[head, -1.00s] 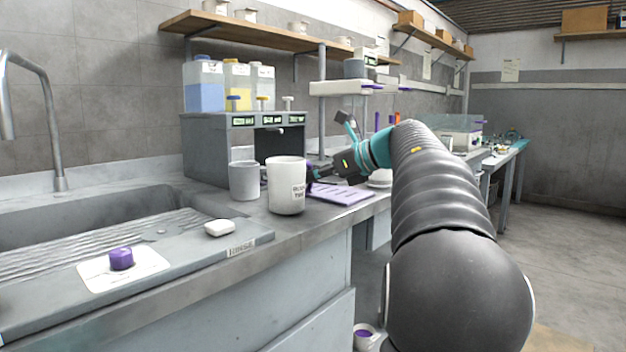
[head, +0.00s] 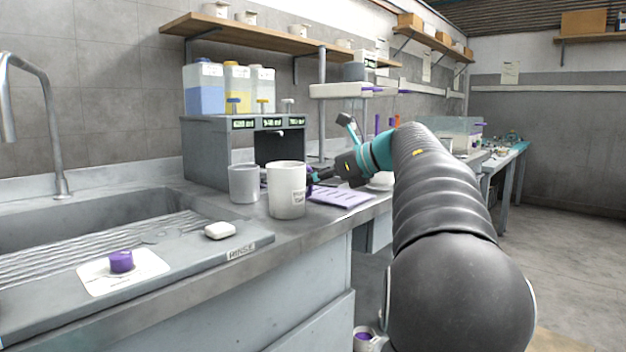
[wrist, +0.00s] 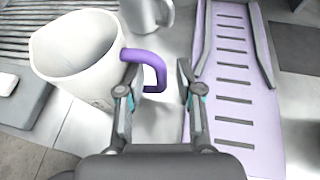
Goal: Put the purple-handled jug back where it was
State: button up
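The white jug with the purple handle (head: 286,190) stands upright near the counter's front edge, with a small label low on its side. In the wrist view the jug (wrist: 75,50) is at the left, and its purple handle (wrist: 157,68) points toward my gripper. My gripper (wrist: 158,92) is open, its fingers spread on either side of the handle's outer part; I see a gap to the right finger. In the head view my gripper (head: 322,174) is right of the jug, at handle height, and largely covers the handle.
A grey cup (head: 244,183) stands just left of the jug, before the dispenser (head: 215,142). A lilac slotted rack (head: 343,195) lies close on the right. The sink's drainer holds a purple object (head: 121,261) on a white card and a white block (head: 219,230).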

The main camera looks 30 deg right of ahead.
jog(key=v, duration=1.1)
jog(key=shift+s+d, duration=0.2)
jog(key=shift+s, duration=0.1)
dwell(0.6)
